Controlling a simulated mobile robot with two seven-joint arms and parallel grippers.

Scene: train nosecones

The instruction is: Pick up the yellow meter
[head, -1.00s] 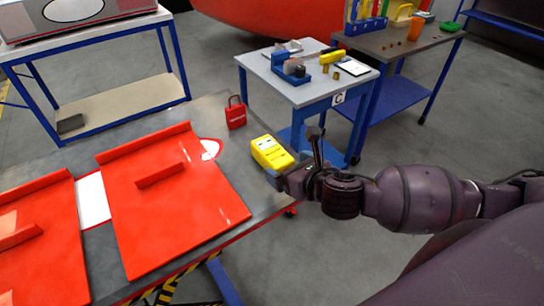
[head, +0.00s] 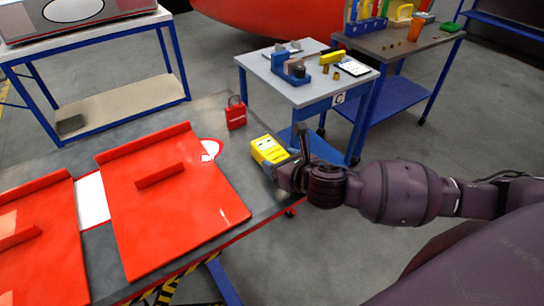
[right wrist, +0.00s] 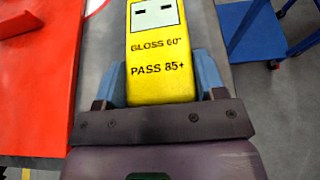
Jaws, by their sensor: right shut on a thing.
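The yellow meter (head: 268,151) is at the right edge of the grey table, beside the red panel. In the right wrist view the yellow meter (right wrist: 158,60) fills the space between my fingers and shows the words "GLOSS 60°" and "PASS 85+". My right gripper (head: 280,163) is shut on its near end, with a blue finger pad on each side (right wrist: 160,82). I cannot tell whether the meter touches the tabletop. My left gripper is not in view.
A red lock-shaped tag (head: 236,116) stands behind the meter. A red panel (head: 175,205) with a raised edge lies to the left. A small blue-legged table (head: 310,92) with tools stands behind right. Bare tabletop (head: 243,172) lies between panel and meter.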

